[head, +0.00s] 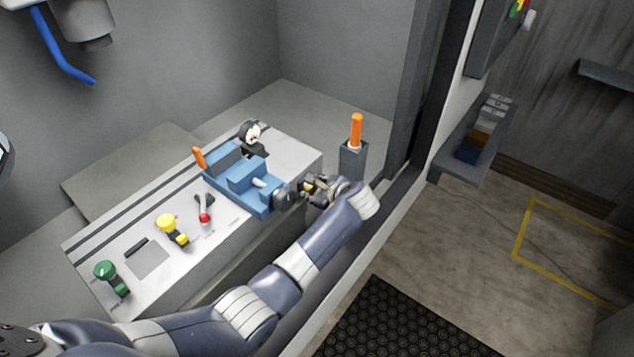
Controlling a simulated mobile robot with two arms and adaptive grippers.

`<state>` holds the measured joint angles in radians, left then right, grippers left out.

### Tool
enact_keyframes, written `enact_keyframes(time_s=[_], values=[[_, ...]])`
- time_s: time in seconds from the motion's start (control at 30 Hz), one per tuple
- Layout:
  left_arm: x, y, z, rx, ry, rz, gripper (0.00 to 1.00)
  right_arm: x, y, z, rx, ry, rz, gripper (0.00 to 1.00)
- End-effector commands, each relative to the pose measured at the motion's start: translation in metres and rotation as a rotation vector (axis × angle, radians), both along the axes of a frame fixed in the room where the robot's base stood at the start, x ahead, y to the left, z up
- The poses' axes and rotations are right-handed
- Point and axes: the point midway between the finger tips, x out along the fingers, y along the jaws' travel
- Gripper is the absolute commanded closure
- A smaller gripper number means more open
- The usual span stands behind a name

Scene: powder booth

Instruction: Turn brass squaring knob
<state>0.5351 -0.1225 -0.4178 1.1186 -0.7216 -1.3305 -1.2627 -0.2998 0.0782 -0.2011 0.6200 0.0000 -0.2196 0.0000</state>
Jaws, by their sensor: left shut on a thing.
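The blue vise-like fixture (243,180) sits on the grey bench, with a dark round disc (285,195) at its near right end. A small brass-coloured piece, apparently the brass squaring knob (307,186), shows just right of the disc, mostly hidden by my fingers. My left gripper (313,189) reaches in from the right of the fixture and is shut on this knob. The knob's turn angle cannot be made out. My right gripper is not in view.
The bench top (278,160) also carries a dial gauge (250,133), a red-tipped lever (204,214), a yellow knob (167,223) and a green knob (105,270). An orange handle (356,131) stands in a grey holder behind my gripper. A dark post (415,95) rises at right.

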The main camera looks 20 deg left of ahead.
Motion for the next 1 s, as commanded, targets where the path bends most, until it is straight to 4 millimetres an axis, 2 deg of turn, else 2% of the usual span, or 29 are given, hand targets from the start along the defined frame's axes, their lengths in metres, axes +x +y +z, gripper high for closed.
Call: enact_keyframes(time_s=[0.3,0.83,0.87,0.9,0.93,1.0], values=[[-0.0014,0.0023,-0.0013,-0.046,-0.118,0.002,0.91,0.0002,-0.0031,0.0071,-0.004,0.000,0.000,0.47],[-0.0015,0.0023,-0.0019,-0.054,-0.140,0.003,0.91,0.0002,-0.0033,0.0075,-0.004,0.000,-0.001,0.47],[-0.0014,0.0024,-0.0020,-0.054,-0.140,0.003,0.63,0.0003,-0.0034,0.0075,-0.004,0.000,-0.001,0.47],[-0.0014,0.0024,-0.0020,-0.054,-0.140,0.003,0.54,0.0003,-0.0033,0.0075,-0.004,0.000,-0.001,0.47],[-0.0014,0.0023,-0.0019,-0.055,-0.139,0.003,0.47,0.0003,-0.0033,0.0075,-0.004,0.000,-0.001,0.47],[-0.0014,0.0020,-0.0017,-0.055,-0.139,0.003,0.47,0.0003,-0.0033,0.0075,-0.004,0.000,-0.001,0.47]])
